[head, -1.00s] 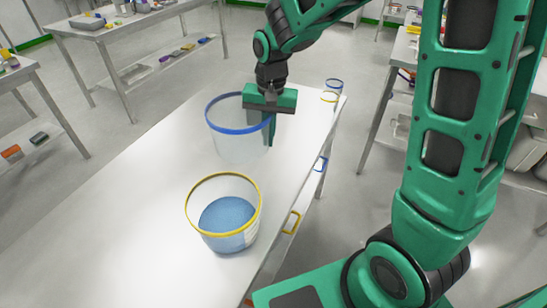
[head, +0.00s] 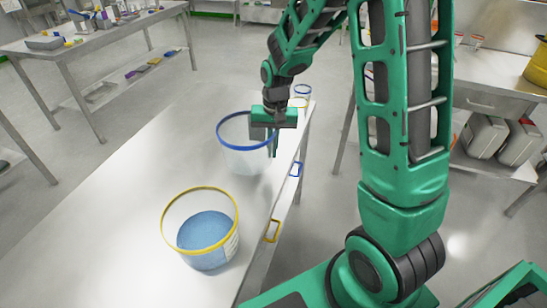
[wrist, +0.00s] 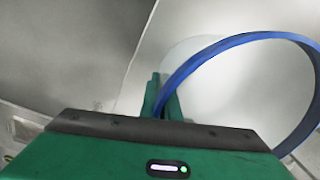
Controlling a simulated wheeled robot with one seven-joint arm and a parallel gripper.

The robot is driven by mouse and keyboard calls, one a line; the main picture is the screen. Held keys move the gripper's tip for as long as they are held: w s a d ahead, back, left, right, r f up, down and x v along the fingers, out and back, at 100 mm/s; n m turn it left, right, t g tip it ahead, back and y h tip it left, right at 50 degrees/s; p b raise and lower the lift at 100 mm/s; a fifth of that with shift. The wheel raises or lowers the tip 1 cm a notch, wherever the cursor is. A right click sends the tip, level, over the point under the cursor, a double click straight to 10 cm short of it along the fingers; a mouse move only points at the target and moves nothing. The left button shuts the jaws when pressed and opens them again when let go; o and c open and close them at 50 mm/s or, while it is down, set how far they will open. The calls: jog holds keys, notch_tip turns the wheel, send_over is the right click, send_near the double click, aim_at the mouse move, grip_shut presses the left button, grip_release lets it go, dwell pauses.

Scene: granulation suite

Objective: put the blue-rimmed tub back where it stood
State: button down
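The blue-rimmed tub (head: 243,158) is a translucent, empty-looking bucket upright over the white table (head: 130,190), toward its far right edge. I cannot tell whether its base touches the tabletop. My gripper (head: 272,147) is at the right side of its rim, pointing down. In the wrist view the fingers (wrist: 163,98) sit close together on either side of the blue rim (wrist: 235,42), shut on it. The yellow-rimmed tub (head: 205,262), holding blue material, stands nearer on the same table.
A small blue-rimmed container (head: 303,90) is at the table's far end. The table's left part is clear. Other benches stand at the back left (head: 95,45) and right (head: 490,100).

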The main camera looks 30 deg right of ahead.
jog(key=shift+f, duration=2)
jog(key=c, duration=2)
grip_release()
jog(key=shift+f, duration=0.1)
notch_tip(320, 180, up, 12)
jog(key=shift+m, duration=0.5)
jog(key=s+d+r, duration=0.2)
jog(key=s+d, duration=0.1)
jog(key=s, duration=0.6)
jog(key=s+d+r, duration=0.2)
jog(key=s+d, duration=0.2)
jog(key=s, duration=0.6)
jog(key=s+d+r, duration=0.2)
jog(key=s+d, duration=0.2)
jog(key=s, duration=0.6)
jog(key=shift+d+r, duration=0.1)
jog(key=shift+d, duration=0.1)
